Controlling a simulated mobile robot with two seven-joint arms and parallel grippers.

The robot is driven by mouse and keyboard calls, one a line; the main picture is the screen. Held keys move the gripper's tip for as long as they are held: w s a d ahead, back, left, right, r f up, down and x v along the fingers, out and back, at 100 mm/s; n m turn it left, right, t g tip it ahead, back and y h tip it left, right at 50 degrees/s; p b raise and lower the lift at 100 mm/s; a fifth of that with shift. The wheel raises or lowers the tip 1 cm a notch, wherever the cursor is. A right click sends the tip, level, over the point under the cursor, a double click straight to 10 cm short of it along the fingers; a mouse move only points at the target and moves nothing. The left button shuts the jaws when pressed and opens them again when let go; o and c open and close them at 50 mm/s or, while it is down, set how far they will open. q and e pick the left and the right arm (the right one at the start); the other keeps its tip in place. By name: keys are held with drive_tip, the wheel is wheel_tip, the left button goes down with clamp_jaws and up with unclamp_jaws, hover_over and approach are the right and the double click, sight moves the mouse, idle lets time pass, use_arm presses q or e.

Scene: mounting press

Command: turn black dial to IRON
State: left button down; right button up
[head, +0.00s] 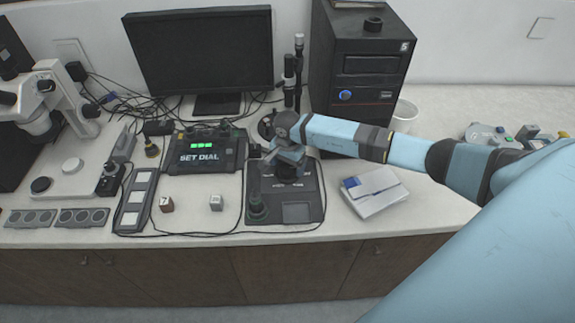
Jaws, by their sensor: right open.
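A dark mounting press unit (297,213) sits on the bench right of the middle, with a small grey panel at its front right. A dark round knob stands at its front left (257,209). A black dial (287,178) on the unit's upper part is mostly hidden under my right gripper (286,168). My right gripper is open and points down at the dial. I cannot tell whether its fingers touch it. The dial's mark and labels are too small or covered to read. My left gripper is not in view.
A box reading "SET DIAL" (203,151) stands to the left. A monitor (200,55) and a black computer tower (357,75) are behind. A white-blue box (374,191) lies to the right. A microscope (52,105) stands far left.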

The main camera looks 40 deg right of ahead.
drive_tip(key=shift+f, duration=0.7)
drive_tip(key=c, duration=0.9)
